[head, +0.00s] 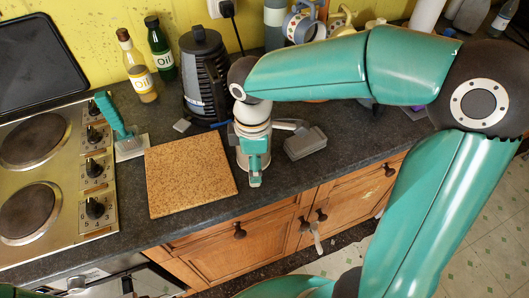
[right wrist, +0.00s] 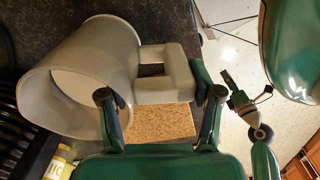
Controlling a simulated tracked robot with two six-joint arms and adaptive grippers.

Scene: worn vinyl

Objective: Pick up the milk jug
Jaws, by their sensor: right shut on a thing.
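The milk jug (right wrist: 85,75) is a plain grey-beige jug with a wide open rim and a squared handle (right wrist: 168,75). In the right wrist view the handle lies between the two fingers of my right gripper (right wrist: 160,112), which is shut on it. In the head view my right gripper (head: 255,175) points down over the counter, and the arm and gripper hide most of the jug. Whether its base touches the counter cannot be told. My left gripper (right wrist: 246,92) shows small in the right wrist view, away from the counter, with its fingers apart and empty.
A cork board (head: 188,175) lies left of my right gripper. A black kettle (head: 203,75) and two oil bottles (head: 138,70) stand behind. The stove (head: 40,170) and a teal-handled scraper (head: 122,130) are on the left.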

